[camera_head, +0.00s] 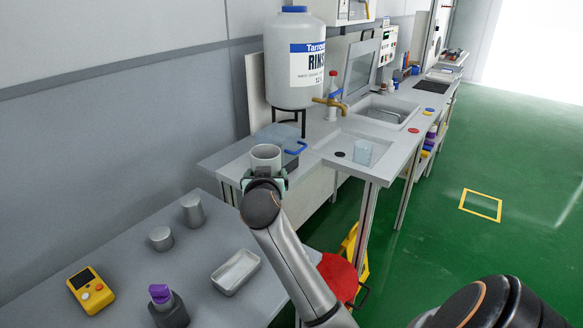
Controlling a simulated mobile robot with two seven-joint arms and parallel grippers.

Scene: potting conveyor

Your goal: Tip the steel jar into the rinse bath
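An open light-grey jar (265,153), seemingly the steel jar, is held roughly upright with its mouth up. My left gripper (265,178) is shut on it, with a finger on each side of its lower part. A clear blue-tinted tub with a blue handle (296,148), possibly the rinse bath, stands just behind and right of the jar. The jar partly hides it, and its contents cannot be made out. My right arm shows at the bottom right, but its gripper is out of view.
A large Tarro rinse tank (293,75) with a brass tap (331,104) stands behind. The near table holds two metal cylinders (193,212), a white tray (236,272), a yellow device (91,290) and a purple-topped bottle (167,307).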

